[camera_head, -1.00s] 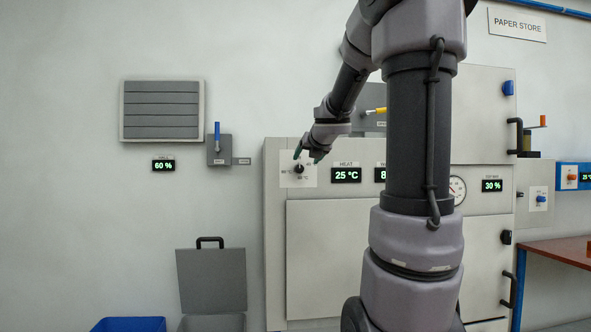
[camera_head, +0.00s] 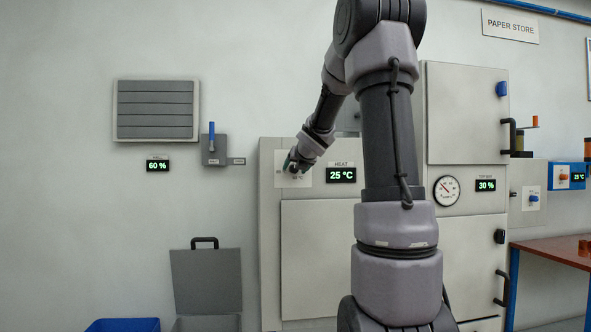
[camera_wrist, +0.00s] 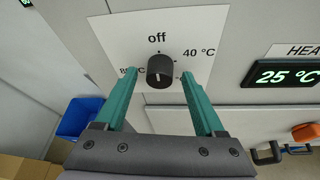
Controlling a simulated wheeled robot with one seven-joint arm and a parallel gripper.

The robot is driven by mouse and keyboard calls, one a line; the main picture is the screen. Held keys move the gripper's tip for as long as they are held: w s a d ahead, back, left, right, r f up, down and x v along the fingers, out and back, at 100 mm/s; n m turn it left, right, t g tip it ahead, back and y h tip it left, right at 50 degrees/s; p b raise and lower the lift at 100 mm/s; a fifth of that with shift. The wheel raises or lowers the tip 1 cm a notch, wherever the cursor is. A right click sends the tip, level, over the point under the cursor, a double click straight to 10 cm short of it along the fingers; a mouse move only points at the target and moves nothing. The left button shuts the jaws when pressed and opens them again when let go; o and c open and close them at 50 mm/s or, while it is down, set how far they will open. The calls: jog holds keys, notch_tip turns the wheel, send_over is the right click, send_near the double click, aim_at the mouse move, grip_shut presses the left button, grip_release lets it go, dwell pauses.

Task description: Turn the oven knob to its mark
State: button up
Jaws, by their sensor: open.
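The oven knob (camera_wrist: 160,72) is a black round knob on a white plate marked "off", "40 °C" and a partly covered "8..." label. In the head view my gripper (camera_head: 292,162) is at the knob's plate (camera_head: 280,156) and mostly hides the knob. The HEAT display (camera_wrist: 285,73) beside it reads 25 °C.
The oven front (camera_head: 315,250) stands below and right of the knob. A blue bin (camera_wrist: 80,118) and an orange knob (camera_wrist: 305,132) show in the wrist view.

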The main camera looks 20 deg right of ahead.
grip_shut()
